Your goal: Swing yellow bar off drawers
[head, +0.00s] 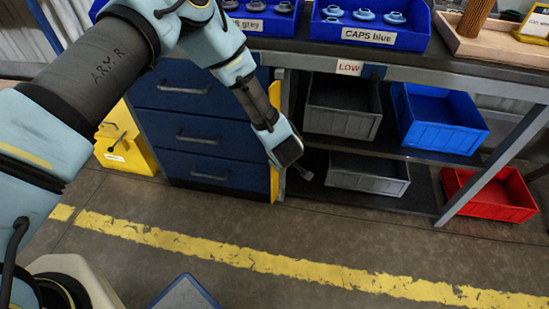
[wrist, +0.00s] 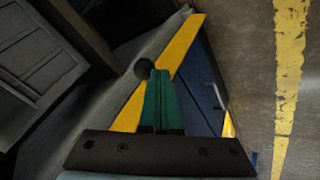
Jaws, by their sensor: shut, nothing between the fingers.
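The blue drawers (head: 205,130) stand under the bench in the head view. The yellow bar (head: 274,185) runs upright along their right front edge, and my arm hides its middle. In the wrist view the bar (wrist: 187,43) runs slantwise beside the blue drawer fronts (wrist: 203,85). My gripper (head: 304,173) is low, just right of the bar. In the wrist view its green fingers (wrist: 157,75) are together and empty, and they overlap the bar in the picture. I cannot tell whether they touch it. A dark round knob (wrist: 145,67) shows by the fingertips.
A yellow box (head: 122,150) stands left of the drawers. The floor in front, with its yellow line (head: 240,257), is clear near the drawers.

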